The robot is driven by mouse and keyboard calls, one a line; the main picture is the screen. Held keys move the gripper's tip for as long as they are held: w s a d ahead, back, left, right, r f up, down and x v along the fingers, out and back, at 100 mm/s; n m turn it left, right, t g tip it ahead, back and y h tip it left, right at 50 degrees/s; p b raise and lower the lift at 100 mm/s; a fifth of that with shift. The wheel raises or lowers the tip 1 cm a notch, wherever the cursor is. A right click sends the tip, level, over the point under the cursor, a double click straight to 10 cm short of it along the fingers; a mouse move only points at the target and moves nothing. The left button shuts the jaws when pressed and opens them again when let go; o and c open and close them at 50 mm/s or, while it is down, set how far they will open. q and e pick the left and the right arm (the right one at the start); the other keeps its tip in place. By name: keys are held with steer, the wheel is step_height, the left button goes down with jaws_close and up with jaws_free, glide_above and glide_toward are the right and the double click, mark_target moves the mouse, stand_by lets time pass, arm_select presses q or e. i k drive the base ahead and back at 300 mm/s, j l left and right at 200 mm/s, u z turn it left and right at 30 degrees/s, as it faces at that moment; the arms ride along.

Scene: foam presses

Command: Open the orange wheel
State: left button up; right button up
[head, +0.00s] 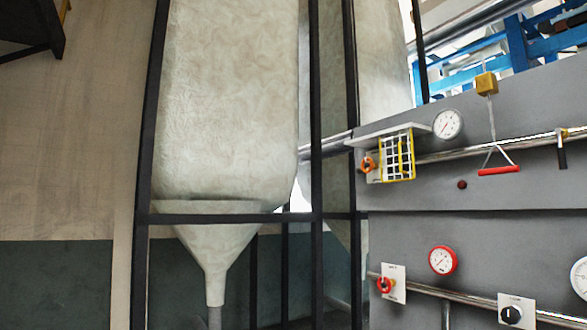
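Two small orange-red round handles show in the head view, on the grey panel at the right. One upper orange handle (368,165) sits on a pale plate, just left of a yellow-framed white grid cage. One lower orange handle (385,286) sits on a white plate in front of a metal pipe. I cannot tell which of them is the orange wheel, nor how far either is turned. Neither of my grippers is in view.
The grey panel (480,240) also carries the yellow-framed cage (398,157), a white gauge (448,124), a red-rimmed gauge (442,260), a hanging red pull handle (498,170) and a black knob (511,314). A black frame with a large pale hopper (230,110) fills the left.

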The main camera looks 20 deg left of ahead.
mark_target(369, 166)
steer(key=u, duration=0.3)
steer(key=i+u, duration=0.3)
steer(key=i, duration=0.7)
